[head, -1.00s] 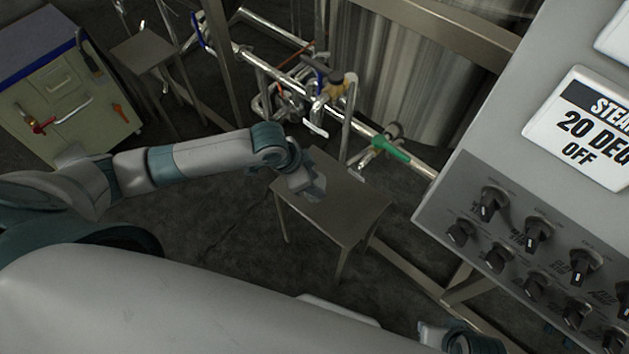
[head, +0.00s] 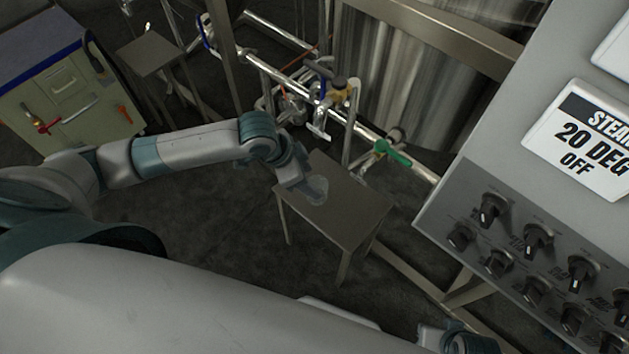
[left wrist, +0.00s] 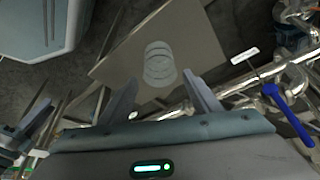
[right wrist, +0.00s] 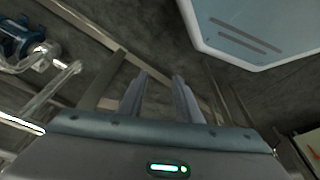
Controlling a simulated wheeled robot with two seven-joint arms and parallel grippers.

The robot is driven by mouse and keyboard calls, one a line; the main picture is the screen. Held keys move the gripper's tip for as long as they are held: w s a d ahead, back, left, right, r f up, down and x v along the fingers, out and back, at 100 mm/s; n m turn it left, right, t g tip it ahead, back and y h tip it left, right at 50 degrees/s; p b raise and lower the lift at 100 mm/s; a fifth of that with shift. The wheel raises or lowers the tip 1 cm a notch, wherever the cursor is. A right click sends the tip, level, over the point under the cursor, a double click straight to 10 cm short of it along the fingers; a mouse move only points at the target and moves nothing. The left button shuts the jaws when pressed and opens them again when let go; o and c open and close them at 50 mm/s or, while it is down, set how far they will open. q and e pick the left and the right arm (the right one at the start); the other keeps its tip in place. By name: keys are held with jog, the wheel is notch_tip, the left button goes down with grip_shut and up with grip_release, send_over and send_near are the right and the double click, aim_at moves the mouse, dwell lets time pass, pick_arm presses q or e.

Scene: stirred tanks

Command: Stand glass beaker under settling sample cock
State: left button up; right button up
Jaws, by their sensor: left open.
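A green-handled valve (head: 393,152) sits on the pipe behind the stool. I cannot tell which valve is the settling sample cock. My right gripper (right wrist: 161,76) is open and empty, away from the stool.
A grey control panel (head: 470,200) with several knobs fills the right side. Another stool (head: 150,52) and a cabinet (head: 75,100) stand at left.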

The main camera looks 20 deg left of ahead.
pick_arm(q)
jog(key=v, duration=0.6)
jog(key=shift+r+p, duration=0.25)
jog(key=shift+p, duration=0.1)
pick_arm(e)
jog(key=x, duration=0.2)
jog(key=shift+s+f, duration=0.1)
jog(key=shift+f, duration=0.25)
pick_arm(q)
jog(key=shift+s+a, duration=0.15)
jog(key=shift+o, duration=0.4)
